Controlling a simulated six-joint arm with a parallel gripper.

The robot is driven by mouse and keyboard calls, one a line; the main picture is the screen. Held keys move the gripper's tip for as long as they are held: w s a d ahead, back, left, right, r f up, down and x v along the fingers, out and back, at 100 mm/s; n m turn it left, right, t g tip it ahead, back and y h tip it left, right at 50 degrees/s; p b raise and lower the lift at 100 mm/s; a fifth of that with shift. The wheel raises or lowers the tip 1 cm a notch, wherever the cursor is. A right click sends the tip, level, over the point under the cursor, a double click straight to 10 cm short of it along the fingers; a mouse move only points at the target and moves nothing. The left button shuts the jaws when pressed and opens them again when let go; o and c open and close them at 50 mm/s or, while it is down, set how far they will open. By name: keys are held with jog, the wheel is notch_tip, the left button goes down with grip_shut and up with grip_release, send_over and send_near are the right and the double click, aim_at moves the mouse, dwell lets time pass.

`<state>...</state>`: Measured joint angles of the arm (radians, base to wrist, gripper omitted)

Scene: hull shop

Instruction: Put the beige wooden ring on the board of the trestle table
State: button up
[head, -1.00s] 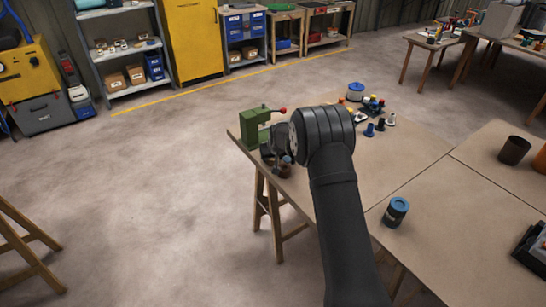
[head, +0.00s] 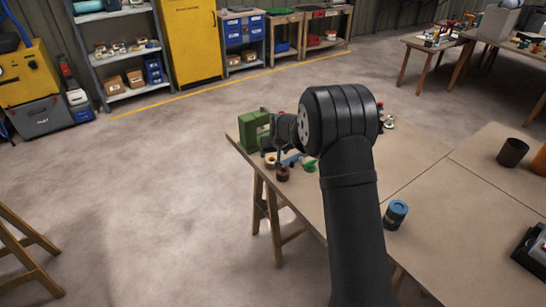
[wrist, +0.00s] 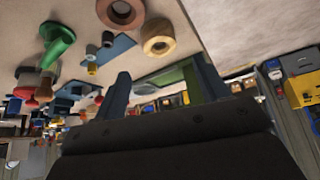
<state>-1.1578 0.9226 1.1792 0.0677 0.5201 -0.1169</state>
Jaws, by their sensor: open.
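The beige wooden ring (wrist: 158,45) lies on the board of the trestle table (head: 330,205), near the table's left edge. It shows small in the head view (head: 270,161), in front of the green press. My gripper (wrist: 163,78) is open and empty. In the wrist view the ring appears just beyond the gap between the two fingertips, apart from them. In the head view my gripper (head: 281,146) is above and slightly right of the ring, partly hidden by my wrist.
A dark brown ring (wrist: 120,10) lies beside the beige one. A blue flat piece (wrist: 112,50) and a green funnel-like piece (wrist: 58,42) are close by. The green press (head: 250,132) stands at the table corner. A blue-topped can (head: 396,212) stands nearer; board around it is clear.

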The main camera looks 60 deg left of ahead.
aim_at(271, 160)
jog(key=shift+v, duration=1.8)
jog(key=shift+f, duration=0.1)
jog(key=x, duration=1.2)
jog(key=shift+a, duration=0.1)
jog(key=shift+r, duration=1.6)
